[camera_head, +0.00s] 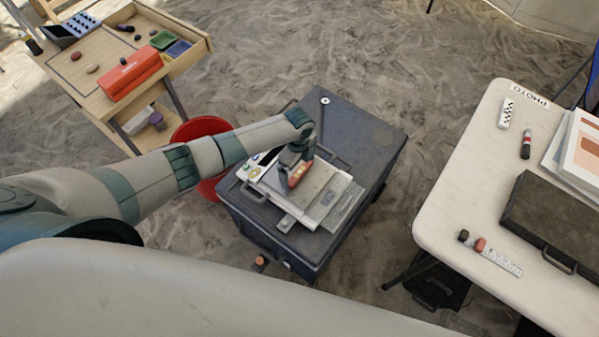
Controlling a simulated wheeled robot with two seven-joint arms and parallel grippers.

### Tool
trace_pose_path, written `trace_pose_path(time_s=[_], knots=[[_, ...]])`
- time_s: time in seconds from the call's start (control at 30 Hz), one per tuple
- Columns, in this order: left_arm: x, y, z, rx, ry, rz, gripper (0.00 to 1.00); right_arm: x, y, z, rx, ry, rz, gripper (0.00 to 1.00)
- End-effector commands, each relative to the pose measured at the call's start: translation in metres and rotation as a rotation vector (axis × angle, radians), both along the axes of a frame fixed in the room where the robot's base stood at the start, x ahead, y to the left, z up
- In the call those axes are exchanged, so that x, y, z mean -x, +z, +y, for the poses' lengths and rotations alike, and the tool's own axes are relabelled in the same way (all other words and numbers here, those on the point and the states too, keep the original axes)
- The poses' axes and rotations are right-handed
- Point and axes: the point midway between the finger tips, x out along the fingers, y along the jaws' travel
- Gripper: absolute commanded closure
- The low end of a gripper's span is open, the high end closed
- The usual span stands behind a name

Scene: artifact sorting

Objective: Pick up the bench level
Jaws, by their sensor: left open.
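My left gripper (291,180) reaches in over the dark case and points down at a small orange-red bar (300,175). The bar may be the bench level; it is partly hidden by the gripper, so I cannot tell for sure. It lies on a pale flat device or tray (321,200) on top of the case. The gripper is open, with its fingers close around or beside the bar; contact cannot be made out. My right gripper is not in view.
The dark case (371,125) stands on sand, with a red bucket (200,128) behind my left arm. A wooden table (98,104) at upper left holds an orange box (131,75) and small pieces. A white table (450,190) at right holds a black case (555,222).

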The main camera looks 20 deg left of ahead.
Motion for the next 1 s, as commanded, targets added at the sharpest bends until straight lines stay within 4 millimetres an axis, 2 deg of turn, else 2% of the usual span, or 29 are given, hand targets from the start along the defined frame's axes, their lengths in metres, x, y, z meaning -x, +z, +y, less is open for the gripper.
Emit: trace_pose_path(time_s=[0.43,0.5,0.57,0.63,0.67,1.0], knots=[[0.0,-0.0002,0.0003,0.0,0.0,0.0,0.0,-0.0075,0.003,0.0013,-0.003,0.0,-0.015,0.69],[-0.0001,-0.0001,0.0004,0.0,0.0,0.0,0.17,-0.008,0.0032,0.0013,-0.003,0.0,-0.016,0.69],[-0.0001,-0.0001,0.0003,0.0,0.0,0.0,0.29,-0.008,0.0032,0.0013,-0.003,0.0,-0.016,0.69],[-0.0002,0.0,0.0003,0.0,0.0,0.0,0.29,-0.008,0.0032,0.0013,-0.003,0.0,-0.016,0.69],[-0.0002,0.0,0.0003,0.0,0.0,0.0,0.32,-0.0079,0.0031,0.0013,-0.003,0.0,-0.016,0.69],[-0.0007,0.0046,0.0001,0.001,-0.001,-0.002,0.32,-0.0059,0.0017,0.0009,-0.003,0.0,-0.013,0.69]])
